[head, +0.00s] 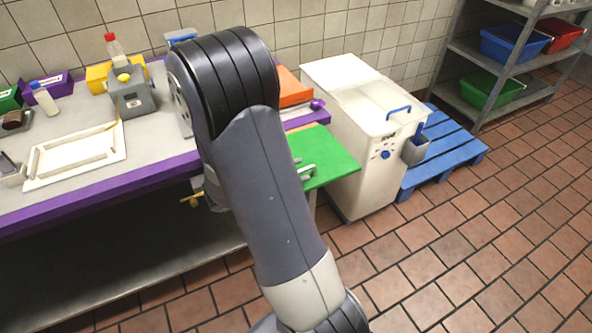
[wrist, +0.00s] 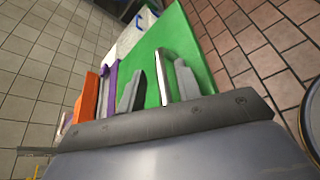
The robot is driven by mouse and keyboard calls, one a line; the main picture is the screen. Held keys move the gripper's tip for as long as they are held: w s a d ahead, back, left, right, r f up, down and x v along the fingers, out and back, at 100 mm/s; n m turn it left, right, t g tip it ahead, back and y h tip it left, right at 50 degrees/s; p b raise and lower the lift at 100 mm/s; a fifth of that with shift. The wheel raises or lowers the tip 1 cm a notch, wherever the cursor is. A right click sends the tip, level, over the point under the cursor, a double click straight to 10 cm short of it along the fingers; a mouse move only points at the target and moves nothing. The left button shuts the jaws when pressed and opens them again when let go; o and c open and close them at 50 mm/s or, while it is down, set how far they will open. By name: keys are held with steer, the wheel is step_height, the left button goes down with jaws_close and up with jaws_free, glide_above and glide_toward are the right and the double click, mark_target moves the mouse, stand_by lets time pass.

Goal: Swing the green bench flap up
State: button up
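The green bench flap (head: 332,158) sticks out from the right end of the bench, lying roughly flat near bench-top height. It also shows in the wrist view (wrist: 188,40), just beyond my fingers. My gripper (wrist: 158,72) is over the flap, its grey fingers apart. A pale, thin upright piece stands between the fingers; I cannot tell whether it is part of the flap or touches them. In the head view my arm hides most of the gripper, and small grey metal parts show at the flap's left side.
The purple-edged bench (head: 75,207) holds a cream tray frame (head: 75,156) and several items. An orange piece (head: 292,88) lies near its right end. A white chest machine (head: 362,165) stands close beyond the flap, next to a blue pallet (head: 450,145). Tiled floor at right is clear.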

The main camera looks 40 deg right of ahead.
steer(key=v, duration=1.1)
steer(key=shift+d, duration=0.1)
steer(key=x, duration=0.9)
steer(key=shift+s+d+f, duration=0.1)
steer(key=shift+d+f, duration=0.1)
steer(key=shift+d, duration=0.1)
steer(key=shift+d+f, duration=0.2)
steer(key=shift+d, duration=0.4)
steer(key=shift+f, duration=0.15)
steer(key=shift+a, duration=0.1)
